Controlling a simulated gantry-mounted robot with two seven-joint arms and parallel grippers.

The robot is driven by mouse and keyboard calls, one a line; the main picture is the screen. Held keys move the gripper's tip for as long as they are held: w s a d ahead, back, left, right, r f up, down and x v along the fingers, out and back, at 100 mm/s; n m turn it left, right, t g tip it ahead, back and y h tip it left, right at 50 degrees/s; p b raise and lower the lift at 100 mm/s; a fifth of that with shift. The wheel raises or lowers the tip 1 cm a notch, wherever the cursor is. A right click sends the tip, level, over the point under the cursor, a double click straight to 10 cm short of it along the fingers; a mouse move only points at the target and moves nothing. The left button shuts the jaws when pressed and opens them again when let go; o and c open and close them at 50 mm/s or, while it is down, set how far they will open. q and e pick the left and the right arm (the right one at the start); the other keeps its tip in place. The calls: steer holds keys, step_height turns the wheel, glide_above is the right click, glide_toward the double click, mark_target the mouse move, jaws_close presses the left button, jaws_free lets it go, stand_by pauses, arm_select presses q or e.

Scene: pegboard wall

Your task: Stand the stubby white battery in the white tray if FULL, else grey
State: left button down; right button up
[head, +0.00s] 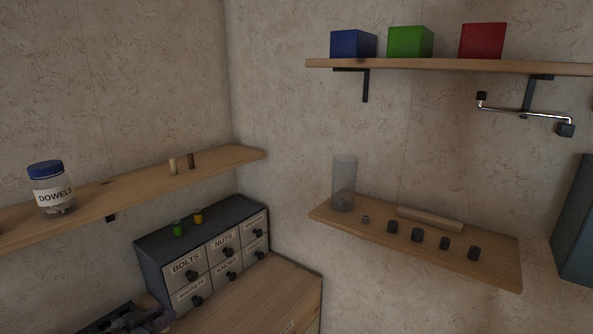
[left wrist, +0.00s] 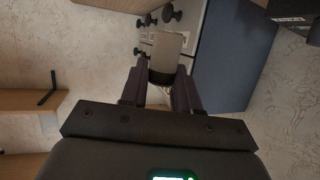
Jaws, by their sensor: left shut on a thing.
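My left gripper (head: 148,319) is at the bottom left of the head view, in front of the small-drawer cabinet. In the left wrist view the left gripper (left wrist: 164,75) is shut on a short, pale grey-white cylinder with a black band at its near end, which looks like the stubby white battery (left wrist: 167,50). No charge reading shows on it. No white tray or grey tray can be made out in either view. My right gripper is not in view.
The drawer cabinet (head: 207,248) carries a green and a yellow small item on top. A left shelf (head: 120,190) holds a DOWELS jar (head: 50,187). A right shelf (head: 490,262) holds a clear cylinder (head: 344,182) and several dark knobs. Coloured boxes stand on the upper shelf (head: 440,65).

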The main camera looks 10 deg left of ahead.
arm_select(q)
steer(key=s+d+r+m+h, duration=0.1)
steer(key=s+d, duration=0.4)
steer(key=d, duration=0.6)
steer(key=s+d+h, duration=0.1)
steer(key=s+d, duration=0.4)
steer(key=d, duration=0.6)
steer(key=s+r+n+y+p, duration=0.1)
steer(key=s+r+y+p, duration=0.1)
steer(key=r+p, duration=0.9)
steer(key=s+r+n+y+p, duration=0.2)
steer(key=s+r+p, duration=0.3)
steer(key=r+p, duration=0.7)
steer(key=p, duration=1.3)
steer(key=shift+t+p, duration=0.3)
steer(key=shift+p, duration=0.05)
